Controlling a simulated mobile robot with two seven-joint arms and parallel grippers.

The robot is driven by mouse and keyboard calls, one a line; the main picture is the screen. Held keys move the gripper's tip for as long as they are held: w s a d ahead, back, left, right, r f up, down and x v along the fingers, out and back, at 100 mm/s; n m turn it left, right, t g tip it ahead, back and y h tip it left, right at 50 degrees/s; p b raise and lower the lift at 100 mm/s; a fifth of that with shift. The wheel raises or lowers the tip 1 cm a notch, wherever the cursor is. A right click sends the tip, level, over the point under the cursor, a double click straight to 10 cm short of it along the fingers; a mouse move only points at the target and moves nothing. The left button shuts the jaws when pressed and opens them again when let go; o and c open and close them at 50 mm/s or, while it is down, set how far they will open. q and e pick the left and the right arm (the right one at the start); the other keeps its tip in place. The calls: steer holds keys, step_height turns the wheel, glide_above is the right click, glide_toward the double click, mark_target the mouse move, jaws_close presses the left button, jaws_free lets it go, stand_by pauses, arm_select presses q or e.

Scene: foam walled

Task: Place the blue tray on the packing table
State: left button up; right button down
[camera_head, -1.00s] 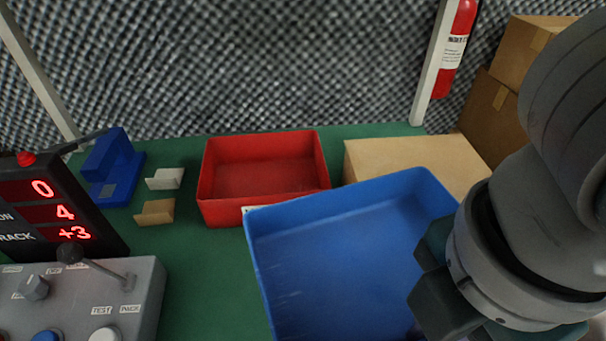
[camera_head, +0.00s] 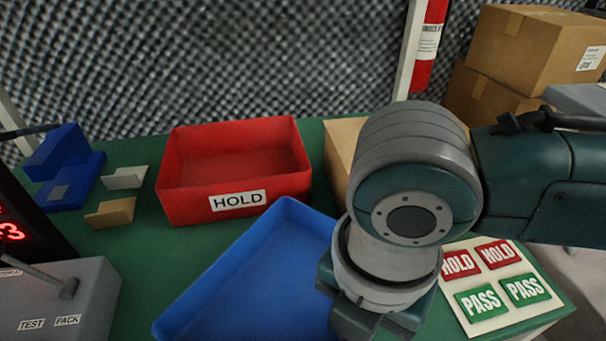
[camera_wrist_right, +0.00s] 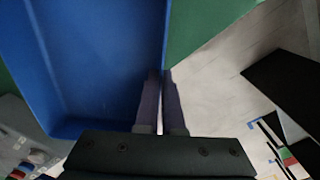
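The blue tray (camera_head: 255,275) is in the lower middle of the head view, turned at an angle, with its far corner close to the red tray. It is empty where visible, and its near side is cut off by the frame. My right gripper (camera_head: 365,315) is at its right wall. In the right wrist view, the gripper's fingers (camera_wrist_right: 162,100) are closed on either side of the wall of the tray (camera_wrist_right: 90,60). The packing table (camera_head: 135,255) has a green top. I cannot tell whether the tray touches it. My left gripper is not in view.
A red HOLD tray (camera_head: 235,165) stands behind the blue tray, with a cardboard box (camera_head: 338,150) beside it. HOLD and PASS cards (camera_head: 495,280) lie at right. A grey control box (camera_head: 65,305), brackets (camera_head: 110,212) and a blue fixture (camera_head: 62,170) occupy the left.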

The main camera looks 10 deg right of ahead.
mark_target(286, 299)
steer(key=w+f+b, duration=0.2)
steer(key=w, duration=0.1)
steer(key=shift+w+f, duration=0.25)
steer(key=shift+w, duration=0.1)
steer(key=c, duration=1.5)
jaws_free()
steer(key=shift+s+f, duration=0.1)
steer(key=shift+f, duration=0.05)
steer(key=o, duration=0.5)
steer(key=shift+c, duration=0.2)
